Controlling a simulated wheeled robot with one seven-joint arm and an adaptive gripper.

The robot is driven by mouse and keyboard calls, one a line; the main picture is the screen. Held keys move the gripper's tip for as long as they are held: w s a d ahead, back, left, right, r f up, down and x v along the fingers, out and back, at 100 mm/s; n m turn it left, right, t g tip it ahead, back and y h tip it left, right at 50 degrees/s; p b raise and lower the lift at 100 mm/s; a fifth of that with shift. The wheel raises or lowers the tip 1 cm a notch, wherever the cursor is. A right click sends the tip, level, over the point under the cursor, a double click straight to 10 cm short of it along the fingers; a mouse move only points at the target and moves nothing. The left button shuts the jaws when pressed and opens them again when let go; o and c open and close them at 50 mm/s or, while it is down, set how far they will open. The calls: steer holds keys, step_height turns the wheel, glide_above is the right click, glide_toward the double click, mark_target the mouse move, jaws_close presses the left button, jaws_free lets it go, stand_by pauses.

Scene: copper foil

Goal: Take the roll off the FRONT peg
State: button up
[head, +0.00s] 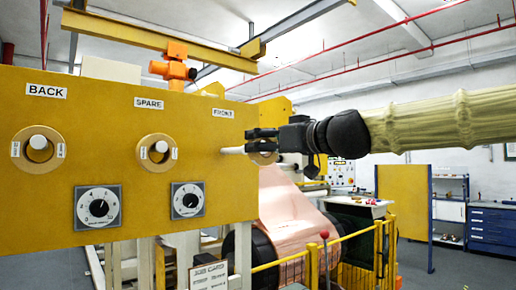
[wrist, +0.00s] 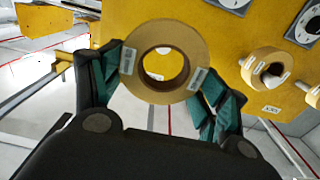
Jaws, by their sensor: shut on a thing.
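A tan cardboard-coloured roll with white labels (wrist: 166,29) sits between the two green-padded fingers of my gripper (wrist: 160,72), which is shut on its outer rim. In the head view the same roll (head: 264,158) is mostly hidden behind my gripper (head: 262,145). It stands clear of the yellow panel (head: 110,110), in front of the peg under the partly covered FRONT label (head: 222,112). The white front peg (head: 232,150) shows between panel and roll. I cannot tell whether its tip is still inside the roll's hole.
A roll sits on the SPARE peg (head: 157,168) and another on the BACK peg (head: 18,150). Two dials (head: 98,207) are mounted below them. A yellow railing (head: 345,250) and a copper foil web (head: 285,210) lie beyond. Space to the right of the panel is fairly open.

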steer(key=shift+r+p+v, duration=0.2)
steer(key=shift+p+v, duration=0.15)
steer(key=shift+v, duration=0.45)
steer(key=shift+s+d+p, duration=0.25)
steer(key=shift+s+p, duration=0.1)
steer(key=shift+p, duration=0.1)
steer(key=p+v, duration=0.4)
steer(key=shift+s+d, duration=0.2)
steer(key=shift+s, duration=0.05)
steer(key=shift+r+p, duration=0.4)
steer(key=shift+p, duration=0.4)
steer(key=shift+s+d+r+p, duration=0.1)
steer(key=shift+s+p, duration=0.05)
steer(key=shift+p, duration=0.2)
